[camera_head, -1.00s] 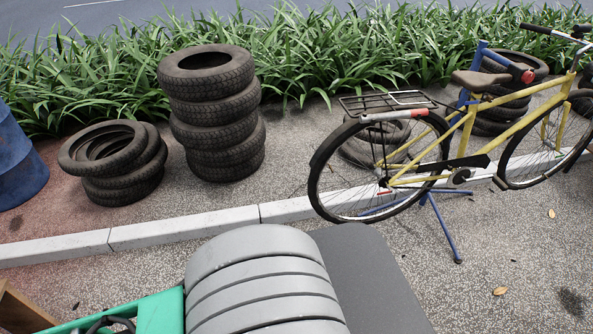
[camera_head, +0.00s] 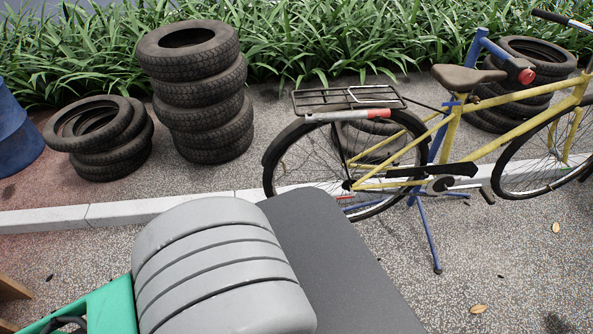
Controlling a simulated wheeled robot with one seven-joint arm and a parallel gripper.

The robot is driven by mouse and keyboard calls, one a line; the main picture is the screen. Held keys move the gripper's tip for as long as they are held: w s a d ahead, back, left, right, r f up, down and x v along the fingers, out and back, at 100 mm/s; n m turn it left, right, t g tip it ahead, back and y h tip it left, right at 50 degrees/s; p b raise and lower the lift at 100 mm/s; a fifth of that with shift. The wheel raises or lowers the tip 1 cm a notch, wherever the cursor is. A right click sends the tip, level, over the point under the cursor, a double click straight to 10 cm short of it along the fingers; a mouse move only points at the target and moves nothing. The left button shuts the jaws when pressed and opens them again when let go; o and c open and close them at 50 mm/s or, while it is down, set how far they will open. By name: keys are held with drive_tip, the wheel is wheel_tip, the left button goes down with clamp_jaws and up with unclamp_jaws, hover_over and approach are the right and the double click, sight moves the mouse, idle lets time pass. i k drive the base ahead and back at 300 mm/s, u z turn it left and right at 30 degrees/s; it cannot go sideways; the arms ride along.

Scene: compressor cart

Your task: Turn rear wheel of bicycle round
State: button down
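The yellow bicycle (camera_head: 480,148) is held on a blue repair stand (camera_head: 423,230) at the right. Its rear wheel (camera_head: 277,150), with a black tyre and thin spokes, is at the bicycle's left end, under a black rack (camera_head: 347,98). A white and red part (camera_head: 345,115) lies along the wheel's top. My grey ribbed arm part and a dark flat panel fill the lower middle and cover a little of the wheel's lower left. My gripper is not in view, so its state does not show.
A tall tyre stack (camera_head: 200,100) and a low tyre pile (camera_head: 100,135) stand at the left, beside a blue barrel (camera_head: 12,135). More tyres (camera_head: 535,60) stand behind the bicycle. A pale kerb (camera_head: 130,212) crosses the ground. Open paving lies at lower right.

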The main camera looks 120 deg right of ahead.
sight(423, 149)
drive_tip(key=z, duration=0.3)
drive_tip(key=k, duration=1.2)
drive_tip(key=z, duration=0.6)
